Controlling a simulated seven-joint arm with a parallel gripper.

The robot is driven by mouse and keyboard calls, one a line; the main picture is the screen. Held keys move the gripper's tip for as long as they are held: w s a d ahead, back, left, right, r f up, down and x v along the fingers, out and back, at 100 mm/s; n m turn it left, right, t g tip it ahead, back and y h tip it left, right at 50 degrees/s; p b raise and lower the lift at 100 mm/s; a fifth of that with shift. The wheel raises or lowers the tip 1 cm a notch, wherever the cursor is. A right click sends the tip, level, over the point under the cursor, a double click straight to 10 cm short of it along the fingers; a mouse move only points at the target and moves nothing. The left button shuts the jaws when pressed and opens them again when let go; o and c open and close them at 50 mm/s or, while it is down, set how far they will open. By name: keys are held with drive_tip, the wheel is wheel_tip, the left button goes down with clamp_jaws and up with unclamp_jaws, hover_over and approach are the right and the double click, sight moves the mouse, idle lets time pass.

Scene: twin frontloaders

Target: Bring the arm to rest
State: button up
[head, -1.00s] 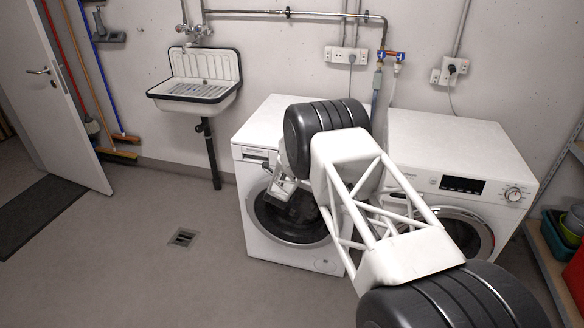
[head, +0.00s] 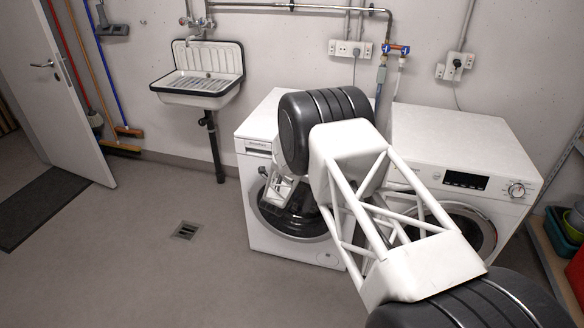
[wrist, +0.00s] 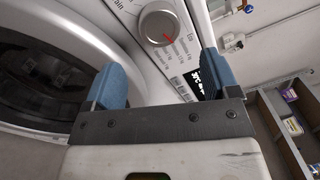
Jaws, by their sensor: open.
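My gripper (wrist: 162,82) is open and empty in the wrist view, its two blue fingertips apart. A silver dial (wrist: 157,25) on a white washing machine panel shows just beyond the fingers; whether they touch the panel I cannot tell. A dark round door (wrist: 40,80) lies to the left of the gripper. In the head view my arm reaches across the fronts of the left machine (head: 258,225) and the right machine (head: 450,135). The arm hides my gripper there, and part of both machines.
A wall sink (head: 200,85) hangs left of the machines. Shelving with bins (head: 570,225) stands at the right edge; shelving also shows in the wrist view (wrist: 285,115). An open door (head: 60,90) and brooms are at far left. The floor left of the machines is clear.

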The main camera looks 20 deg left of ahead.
drive_tip(key=shift+s, duration=0.3)
idle(0.4)
drive_tip(key=s+d+r+n+g+y, duration=0.25)
drive_tip(key=d+r+n, duration=0.25)
drive_tip(key=d+r, duration=0.55)
drive_tip(key=s+d+r+n+g+y, duration=0.1)
drive_tip(key=s+d+r+n+g, duration=0.2)
drive_tip(key=d+r, duration=0.75)
drive_tip(key=s+d+r+n+g, duration=0.4)
drive_tip(key=s+d+r+n, duration=0.45)
drive_tip(key=s+r, duration=0.6)
drive_tip(key=s+d+n+g+h, duration=0.1)
drive_tip(key=s+d, duration=0.5)
drive_tip(key=s, duration=0.7)
drive_tip(key=s+d+n+g+h, duration=0.1)
drive_tip(key=s+d, duration=0.5)
drive_tip(key=s, duration=0.7)
drive_tip(key=s+d+n+g+h, duration=0.1)
drive_tip(key=s+d+n+g, duration=0.2)
drive_tip(key=s, duration=1)
drive_tip(key=d+g, duration=0.1)
drive_tip(key=d, duration=0.2)
drive_tip(key=shift+s+r, duration=0.15)
drive_tip(key=shift+r, duration=0.05)
